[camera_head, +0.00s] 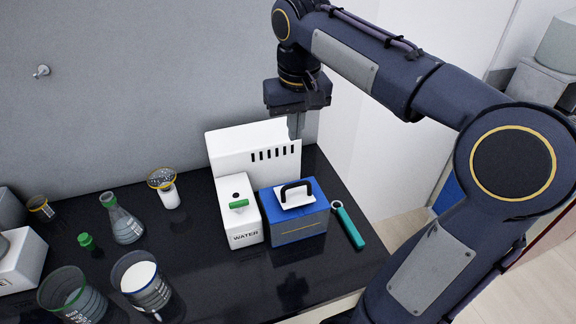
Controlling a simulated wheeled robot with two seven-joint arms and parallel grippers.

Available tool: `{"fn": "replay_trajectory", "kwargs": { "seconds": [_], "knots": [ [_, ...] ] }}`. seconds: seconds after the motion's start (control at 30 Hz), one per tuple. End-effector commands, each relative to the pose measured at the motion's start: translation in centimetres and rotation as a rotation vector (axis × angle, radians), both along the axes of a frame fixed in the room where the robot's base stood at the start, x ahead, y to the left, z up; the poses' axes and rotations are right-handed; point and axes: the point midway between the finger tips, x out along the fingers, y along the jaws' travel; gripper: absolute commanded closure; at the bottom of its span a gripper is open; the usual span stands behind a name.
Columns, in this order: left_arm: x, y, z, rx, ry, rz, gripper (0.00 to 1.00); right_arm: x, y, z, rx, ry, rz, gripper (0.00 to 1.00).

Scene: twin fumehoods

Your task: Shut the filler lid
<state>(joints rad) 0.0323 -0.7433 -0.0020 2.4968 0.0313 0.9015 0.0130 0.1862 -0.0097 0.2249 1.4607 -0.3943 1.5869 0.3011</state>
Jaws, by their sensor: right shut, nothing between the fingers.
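A white machine (225,150) with a vented back stands on the black bench. Its lower white box, marked WATER (243,226), has a green tab (239,204) and a small dark spot on top. Which part is the filler lid, and how far it is open, I cannot tell for certain. Beside it on the right is a blue box (300,232) with a white top plate and a black handle (297,190). My right gripper (297,127) points down, shut and empty, above and behind the blue box, in front of the machine's right end. My left gripper is out of view.
A teal-handled tool (349,227) lies right of the blue box. Beakers (145,285), a flask (122,222) and a green stopper (87,241) stand on the left of the black bench (205,270). The grey wall (130,100) is close behind.

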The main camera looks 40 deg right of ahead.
Motion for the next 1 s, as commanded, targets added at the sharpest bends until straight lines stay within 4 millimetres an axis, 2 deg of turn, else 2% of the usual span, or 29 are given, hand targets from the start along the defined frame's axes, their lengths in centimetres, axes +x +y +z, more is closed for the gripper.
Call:
{"fn": "replay_trajectory", "kwargs": {
  "seconds": [0.3,0.5,0.7,1.0],
  "knots": [
    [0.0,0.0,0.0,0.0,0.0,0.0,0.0,0.7,-0.3,-6.9,0.002,0.005,0.0,1.0],
    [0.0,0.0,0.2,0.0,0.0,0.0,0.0,-0.2,-0.1,-9.9,0.001,0.003,0.0,1.0],
    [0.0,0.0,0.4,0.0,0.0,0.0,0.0,-0.6,0.0,-11.2,0.001,0.0,0.0,1.0],
    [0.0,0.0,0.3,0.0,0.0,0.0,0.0,-0.7,0.1,-11.3,0.001,-0.001,0.001,1.0]
  ]
}}
